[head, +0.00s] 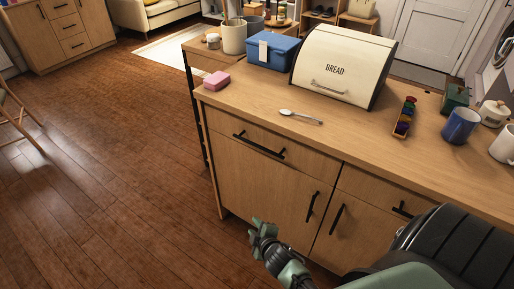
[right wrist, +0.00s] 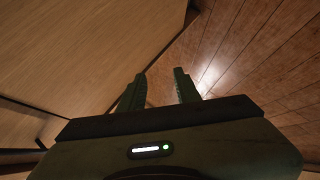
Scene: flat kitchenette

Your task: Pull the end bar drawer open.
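The end bar drawer (head: 300,160) is the top drawer at the left end of the wooden counter unit. Its front looks flush with the unit, so it appears shut. Its black bar handle (head: 259,146) runs along the front with nothing touching it. My right gripper (head: 256,224) is low in front of the unit, below the drawer and apart from the handle. In the right wrist view its two fingers (right wrist: 160,82) stand apart with nothing between them. My left gripper is out of view.
Below the drawer is a cabinet door (head: 255,185) with an upright handle (head: 312,206). A second drawer (head: 375,189) is to the right. On the counter are a spoon (head: 301,117), a pink block (head: 217,80) and a bread box (head: 342,64). The floor (head: 110,180) to the left is clear.

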